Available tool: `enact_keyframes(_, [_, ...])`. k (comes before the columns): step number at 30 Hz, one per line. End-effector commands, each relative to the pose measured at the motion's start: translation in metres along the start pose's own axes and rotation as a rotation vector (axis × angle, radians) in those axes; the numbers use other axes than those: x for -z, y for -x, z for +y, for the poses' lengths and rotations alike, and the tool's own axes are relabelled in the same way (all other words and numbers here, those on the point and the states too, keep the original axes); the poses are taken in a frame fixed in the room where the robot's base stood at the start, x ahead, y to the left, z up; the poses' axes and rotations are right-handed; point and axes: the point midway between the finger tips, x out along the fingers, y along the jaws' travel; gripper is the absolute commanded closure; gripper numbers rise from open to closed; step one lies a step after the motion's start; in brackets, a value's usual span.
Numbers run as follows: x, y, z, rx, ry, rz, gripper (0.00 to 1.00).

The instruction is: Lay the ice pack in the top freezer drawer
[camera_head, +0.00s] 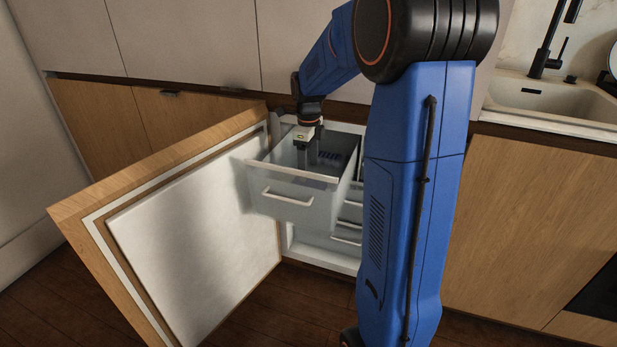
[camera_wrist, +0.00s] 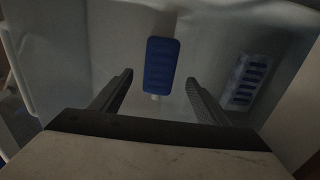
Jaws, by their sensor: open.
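The ice pack (camera_wrist: 161,62) is a blue ridged slab in the wrist view. It appears to lie flat on the floor of the pulled-out top freezer drawer (camera_head: 287,197). My gripper (camera_head: 303,165) points down inside the drawer, and its fingers show through the clear wall. In the wrist view the two fingers of my gripper (camera_wrist: 160,79) stand apart, one on each side of the ice pack's near end, with gaps between. They do not grip it. How high the fingertips are above the drawer floor is hard to tell.
A tray with dark blue cells (camera_wrist: 245,82) lies to the right in the same drawer. The freezer door (camera_head: 195,235) stands wide open at the left. Lower drawers (camera_head: 347,230) sit below. The sink (camera_head: 550,98) is at the upper right.

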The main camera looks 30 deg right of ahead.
Motion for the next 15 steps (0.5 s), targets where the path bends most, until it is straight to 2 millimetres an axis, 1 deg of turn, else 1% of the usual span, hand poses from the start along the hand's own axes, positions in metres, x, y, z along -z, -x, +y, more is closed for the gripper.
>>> enact_keyframes(1, [0.0, 0.011, -0.001, 0.003, 0.0, -0.002, 0.32])
enact_keyframes(6, [0.0, 0.035, 0.0, 0.001, 0.0, -0.001, 0.32])
enact_keyframes(10, [0.0, 0.047, 0.0, 0.001, 0.0, -0.001, 0.32])
enact_keyframes(15, [0.0, 0.052, 0.0, 0.0, 0.0, 0.0, 0.32])
